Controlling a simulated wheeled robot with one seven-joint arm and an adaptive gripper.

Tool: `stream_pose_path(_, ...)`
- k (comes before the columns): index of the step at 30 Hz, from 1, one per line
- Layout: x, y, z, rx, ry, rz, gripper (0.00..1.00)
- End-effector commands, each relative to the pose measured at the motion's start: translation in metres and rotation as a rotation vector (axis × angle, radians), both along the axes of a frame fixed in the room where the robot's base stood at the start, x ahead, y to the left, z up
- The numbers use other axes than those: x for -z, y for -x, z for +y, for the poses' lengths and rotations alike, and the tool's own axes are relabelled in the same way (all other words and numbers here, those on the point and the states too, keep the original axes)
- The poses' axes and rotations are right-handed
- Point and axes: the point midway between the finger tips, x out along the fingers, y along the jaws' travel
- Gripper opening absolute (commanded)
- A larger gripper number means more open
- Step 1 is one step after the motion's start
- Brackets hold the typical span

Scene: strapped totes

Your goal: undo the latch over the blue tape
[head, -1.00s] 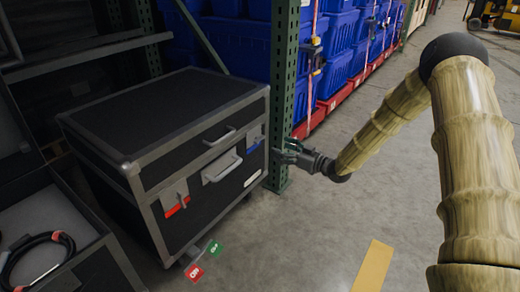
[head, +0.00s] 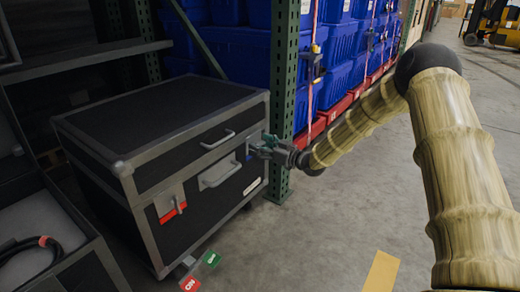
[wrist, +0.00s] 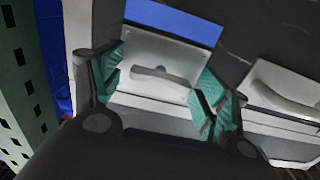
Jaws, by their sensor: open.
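The black case (head: 150,105) with grey metal edges stands on the floor. The blue tape (head: 248,154) is at the right end of its front, mostly hidden by my gripper (head: 262,148) in the head view. In the wrist view the blue tape (wrist: 175,20) borders a pale latch plate (wrist: 150,52) with a grey latch lever (wrist: 160,75). My gripper (wrist: 162,85) is open, its green-padded fingers on either side of the lever. I cannot tell whether the fingers touch it.
Another latch (head: 170,203) sits over red tape (head: 173,213) on the left of the case front. A handle (head: 220,172) lies between the latches. A green rack post (head: 284,95) stands close behind my gripper. Open floor lies in front.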

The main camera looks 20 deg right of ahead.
Motion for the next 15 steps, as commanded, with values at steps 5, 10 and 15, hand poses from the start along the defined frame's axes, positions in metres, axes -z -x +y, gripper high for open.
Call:
stream_pose_path(5,-0.0003,-0.0024,0.0018,0.000,0.000,0.000,0.75)
stream_pose_path(10,-0.0004,-0.0023,0.0016,0.000,0.000,0.000,0.75)
stream_pose_path(15,-0.0003,-0.0021,0.0014,0.001,0.000,0.000,0.44)
